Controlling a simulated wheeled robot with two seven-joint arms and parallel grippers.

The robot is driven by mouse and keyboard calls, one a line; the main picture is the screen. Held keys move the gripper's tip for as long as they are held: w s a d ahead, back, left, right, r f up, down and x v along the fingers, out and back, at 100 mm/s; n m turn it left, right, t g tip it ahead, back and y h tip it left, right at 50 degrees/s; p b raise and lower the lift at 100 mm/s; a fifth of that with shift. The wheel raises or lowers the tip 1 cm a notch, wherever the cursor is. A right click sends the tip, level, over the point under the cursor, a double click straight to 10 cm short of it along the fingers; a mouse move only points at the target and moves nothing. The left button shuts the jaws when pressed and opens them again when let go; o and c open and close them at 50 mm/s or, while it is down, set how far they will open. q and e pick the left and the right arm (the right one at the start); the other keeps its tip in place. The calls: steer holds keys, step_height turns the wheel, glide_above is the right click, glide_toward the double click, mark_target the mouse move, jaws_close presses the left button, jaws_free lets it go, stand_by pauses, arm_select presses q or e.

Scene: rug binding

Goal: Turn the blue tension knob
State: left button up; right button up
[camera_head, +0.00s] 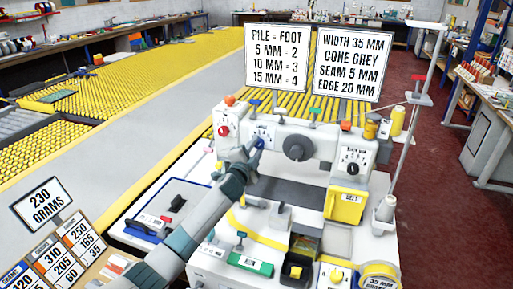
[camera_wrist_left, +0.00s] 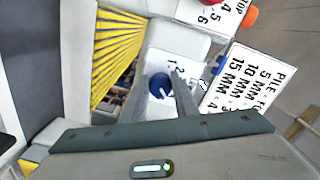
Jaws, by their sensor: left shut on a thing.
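The blue tension knob (camera_head: 260,143) is on the white front of the binding machine (camera_head: 325,150), upper left, below a small numbered dial plate. My left gripper (camera_head: 252,150) reaches it from the lower left and is shut on it. In the left wrist view the blue knob (camera_wrist_left: 159,84) sits between the two grey fingers (camera_wrist_left: 166,82), on a white plate with numbers such as 1 and 2 beside it. The fingers partly hide the dial, and I cannot tell the knob's exact setting. My right gripper is not in view.
Sign cards (camera_head: 278,58) and (camera_head: 353,65) stand behind the machine; one reads PILE = FOOT. A thread stand (camera_head: 412,130) rises at far right.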

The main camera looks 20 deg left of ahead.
arm_select(q)
steer(key=shift+f, duration=0.1)
stand_by(0.4)
steer(key=o, duration=1.1)
steer(key=shift+c, duration=0.2)
steer(key=shift+s, duration=0.1)
steer(key=s+b, duration=0.4)
steer(key=s, duration=1.3)
steer(key=shift+s+a, duration=0.15)
steer(key=shift+a, duration=0.1)
